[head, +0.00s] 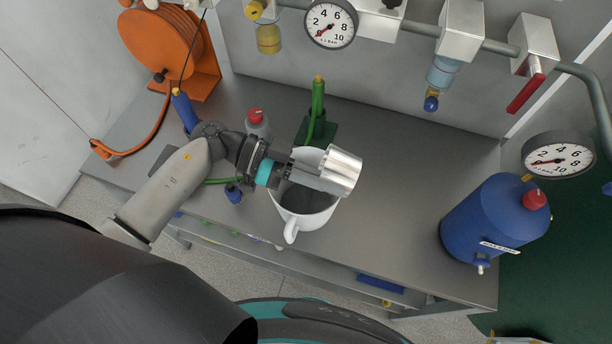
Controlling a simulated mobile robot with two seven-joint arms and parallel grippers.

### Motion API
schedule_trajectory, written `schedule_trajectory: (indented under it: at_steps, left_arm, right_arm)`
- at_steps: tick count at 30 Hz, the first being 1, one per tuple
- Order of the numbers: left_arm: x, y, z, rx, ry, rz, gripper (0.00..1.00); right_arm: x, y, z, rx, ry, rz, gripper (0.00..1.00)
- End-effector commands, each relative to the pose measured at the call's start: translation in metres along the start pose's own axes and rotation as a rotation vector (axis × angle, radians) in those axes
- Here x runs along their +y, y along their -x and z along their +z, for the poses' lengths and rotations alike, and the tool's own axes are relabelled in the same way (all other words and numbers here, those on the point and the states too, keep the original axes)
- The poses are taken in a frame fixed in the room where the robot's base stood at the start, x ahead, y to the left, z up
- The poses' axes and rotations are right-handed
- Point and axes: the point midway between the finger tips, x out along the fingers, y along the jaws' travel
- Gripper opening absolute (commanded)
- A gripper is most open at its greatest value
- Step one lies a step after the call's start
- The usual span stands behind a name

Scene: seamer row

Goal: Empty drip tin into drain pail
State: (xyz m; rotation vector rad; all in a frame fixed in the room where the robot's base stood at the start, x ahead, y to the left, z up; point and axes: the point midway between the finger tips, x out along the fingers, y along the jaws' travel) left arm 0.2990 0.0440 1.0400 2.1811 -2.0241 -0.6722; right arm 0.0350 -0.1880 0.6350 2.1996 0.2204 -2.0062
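The drip tin (343,170) is a shiny silver cylinder. My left gripper (318,172) reaches in from the left and is shut on it. The tin lies tipped well over, above the drain pail and partly past its far right rim. The tin's mouth and any contents cannot be made out. The drain pail (309,220) is white with a dark inside and a handle toward me, and it stands on the grey bench. The gripper and tin hide part of its opening. My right gripper is out of view.
The grey bench (400,220) is clear right of the pail, up to a blue tank (493,222). A green stand (317,125), a red-capped bottle (257,123) and an orange hose reel (165,45) are behind or left. Pipes with gauges (330,23) run along the back wall.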

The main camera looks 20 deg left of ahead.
Motion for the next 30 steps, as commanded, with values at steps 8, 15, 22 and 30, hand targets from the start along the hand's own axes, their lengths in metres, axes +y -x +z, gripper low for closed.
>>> schedule_trajectory:
  at_steps: [8,15,22,30]
  left_arm:
    - [-0.001,0.005,0.000,0.028,0.002,0.012,0.00]
    - [-0.001,0.009,0.000,0.054,0.002,0.022,0.00]
    - [-0.001,0.011,0.000,0.077,0.004,0.032,0.00]
    - [-0.001,0.012,0.000,0.104,0.006,0.044,0.00]
  right_arm:
    - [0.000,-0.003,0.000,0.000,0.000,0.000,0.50]
    - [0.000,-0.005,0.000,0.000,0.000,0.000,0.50]
    - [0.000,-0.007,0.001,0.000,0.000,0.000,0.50]
    - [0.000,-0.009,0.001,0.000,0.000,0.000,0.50]
